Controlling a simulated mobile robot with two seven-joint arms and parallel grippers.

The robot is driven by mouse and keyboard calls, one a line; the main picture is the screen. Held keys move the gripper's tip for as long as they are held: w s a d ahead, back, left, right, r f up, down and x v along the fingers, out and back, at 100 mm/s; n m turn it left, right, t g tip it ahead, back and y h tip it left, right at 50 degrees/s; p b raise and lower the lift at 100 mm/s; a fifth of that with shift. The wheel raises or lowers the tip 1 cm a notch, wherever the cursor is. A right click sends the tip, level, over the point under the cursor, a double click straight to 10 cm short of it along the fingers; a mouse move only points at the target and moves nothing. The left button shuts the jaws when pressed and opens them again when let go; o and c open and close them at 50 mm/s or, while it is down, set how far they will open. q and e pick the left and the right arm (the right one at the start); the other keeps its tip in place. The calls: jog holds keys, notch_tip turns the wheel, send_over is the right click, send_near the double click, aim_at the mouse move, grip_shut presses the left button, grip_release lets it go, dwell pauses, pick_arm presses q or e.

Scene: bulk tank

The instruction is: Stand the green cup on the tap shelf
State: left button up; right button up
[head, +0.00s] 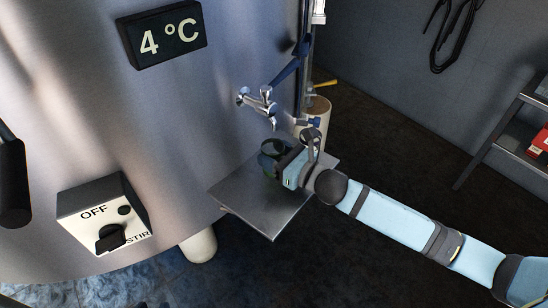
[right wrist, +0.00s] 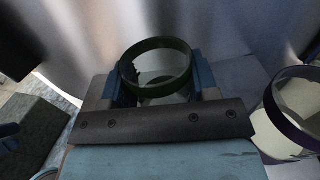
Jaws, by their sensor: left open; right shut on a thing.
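The green cup (head: 272,157), clear with a dark green band, is held by my right gripper (head: 280,162) over the back right part of the tap shelf (head: 248,203), below the tap (head: 259,101). In the right wrist view the cup (right wrist: 158,68) is between the blue fingers (right wrist: 160,85), upright with its mouth showing. The gripper partly hides the cup in the head view. I cannot tell whether its base touches the shelf. My left gripper is not clearly in view.
A clear vessel with a dark band (right wrist: 292,108) stands close to the right of my gripper. The OFF/STIR box (head: 104,212) is on the tank at the left. A tan cylinder (head: 318,109) is behind the shelf, a rack (head: 512,130) at right. The shelf's front is bare.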

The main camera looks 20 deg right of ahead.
jog(key=shift+f, duration=0.5)
jog(key=shift+f, duration=0.1)
jog(key=o, duration=1)
